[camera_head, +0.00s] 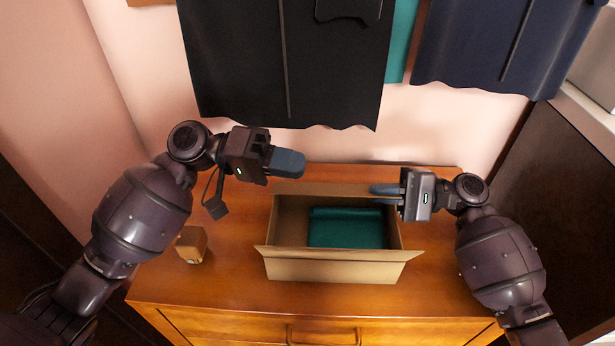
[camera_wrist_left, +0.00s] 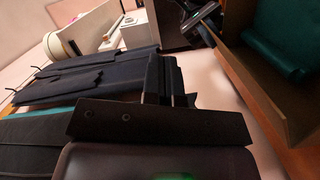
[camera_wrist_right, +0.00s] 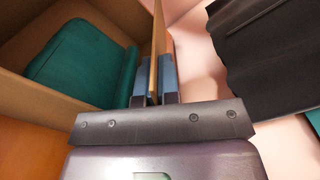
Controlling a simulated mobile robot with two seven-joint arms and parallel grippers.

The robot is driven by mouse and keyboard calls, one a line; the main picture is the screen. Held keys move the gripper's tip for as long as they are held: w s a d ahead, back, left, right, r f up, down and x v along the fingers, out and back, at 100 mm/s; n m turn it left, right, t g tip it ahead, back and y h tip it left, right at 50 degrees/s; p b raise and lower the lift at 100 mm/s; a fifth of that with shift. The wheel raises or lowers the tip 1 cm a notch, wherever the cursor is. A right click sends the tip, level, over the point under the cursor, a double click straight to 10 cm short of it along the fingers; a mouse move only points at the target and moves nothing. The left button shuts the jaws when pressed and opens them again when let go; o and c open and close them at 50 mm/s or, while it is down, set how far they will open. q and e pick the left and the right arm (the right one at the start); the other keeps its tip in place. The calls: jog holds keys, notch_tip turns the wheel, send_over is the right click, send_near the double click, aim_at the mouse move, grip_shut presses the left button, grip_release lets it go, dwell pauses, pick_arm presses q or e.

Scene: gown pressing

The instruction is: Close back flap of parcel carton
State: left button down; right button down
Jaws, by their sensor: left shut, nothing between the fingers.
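The brown carton (camera_head: 335,270) stands open-topped on the wooden dresser with a folded green cloth (camera_head: 345,228) inside. Its back flap (camera_head: 330,190) stands up along the rear edge. My right gripper (camera_head: 386,194) is at the right end of this flap. In the right wrist view the flap (camera_wrist_right: 158,45) passes between its two fingers (camera_wrist_right: 154,80), which are slightly apart. Firm contact cannot be seen. My left gripper (camera_head: 300,163) is shut and empty, above and behind the carton's back left corner. The carton's wall (camera_wrist_left: 255,85) shows at the right of the left wrist view.
A small brown block (camera_head: 191,244) sits on the dresser (camera_head: 225,275) left of the carton. Dark garments (camera_head: 290,70) and a navy one (camera_head: 490,45) hang on the wall behind.

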pick_arm(q)
jog(key=d+m+g+y, duration=0.1)
jog(key=d+m+y, duration=0.1)
jog(key=m+y, duration=0.1)
jog(key=m+t+y, duration=0.2)
jog(key=m+y, duration=0.7)
jog(key=y, duration=0.2)
send_near(312, 194)
jog(key=x, duration=0.3)
jog(key=w+x, duration=0.1)
jog(key=x, duration=0.1)
jog(key=shift+s+d+f, duration=0.15)
jog(key=shift+d, duration=0.1)
jog(key=shift+s+f, duration=0.4)
jog(key=shift+f, duration=0.35)
jog(key=shift+s+f, duration=0.1)
